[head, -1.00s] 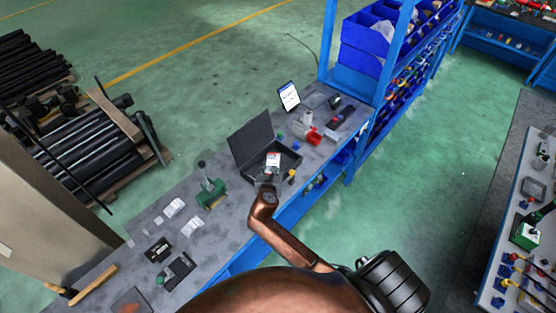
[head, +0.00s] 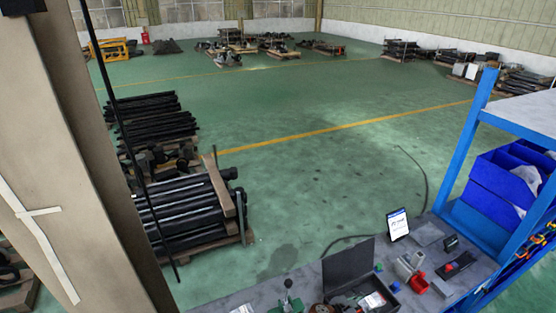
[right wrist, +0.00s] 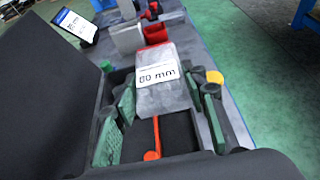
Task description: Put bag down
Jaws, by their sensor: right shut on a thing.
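The bag (right wrist: 163,92) is a clear, greyish pouch with a white "80 mm" label. It shows between the green-padded fingers of my right gripper (right wrist: 166,108), which is shut on it. The bag is over or in the open black case (right wrist: 112,80); I cannot tell whether it touches the case floor. In the head view the bag (head: 373,300) shows as a pale patch at the bottom edge, in front of the raised case lid (head: 348,264). My right gripper is mostly cut off there. My left gripper is not in view.
Behind the case on the grey bench (head: 240,296) are a tablet (head: 398,224), a red bin (head: 419,283) and a grey container (right wrist: 127,37). A green tool (head: 287,301) stands left of the case. Blue shelving (head: 482,205) rises at the right.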

